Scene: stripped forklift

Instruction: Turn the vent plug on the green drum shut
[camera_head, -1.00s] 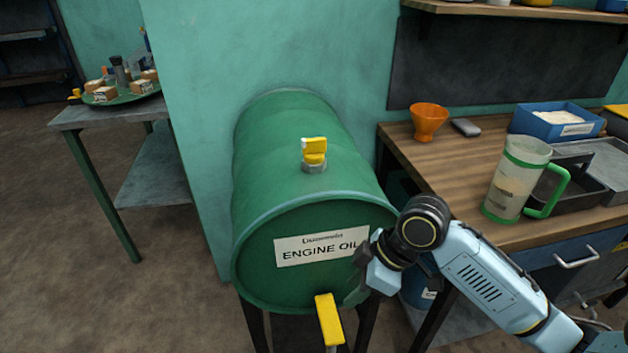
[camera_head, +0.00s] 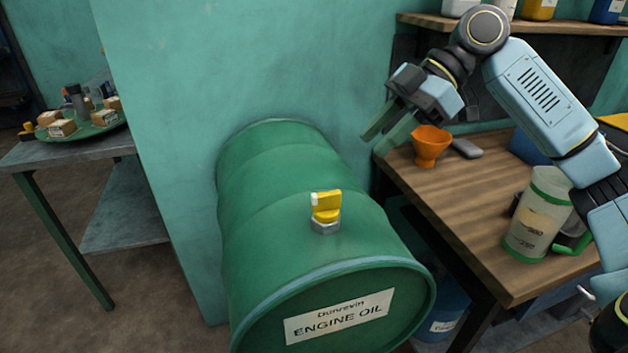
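The green drum (camera_head: 285,245) lies on its side with an "ENGINE OIL" label on its front end. The yellow vent plug (camera_head: 326,207) sits on top of the drum in a grey hex fitting (camera_head: 325,227); its handle stands up, with a pale patch at its left end. My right gripper (camera_head: 378,140) is above and to the right of the plug, apart from the drum, in front of the green wall. Its two fingers point down and left with a gap between them, and nothing is between them. My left gripper is not in view.
A wooden workbench (camera_head: 460,210) at right holds an orange funnel (camera_head: 431,145) and a measuring jug (camera_head: 538,215), partly behind my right arm. A shelf (camera_head: 590,40) is above it. A side table (camera_head: 60,152) with a tray (camera_head: 95,130) stands at left.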

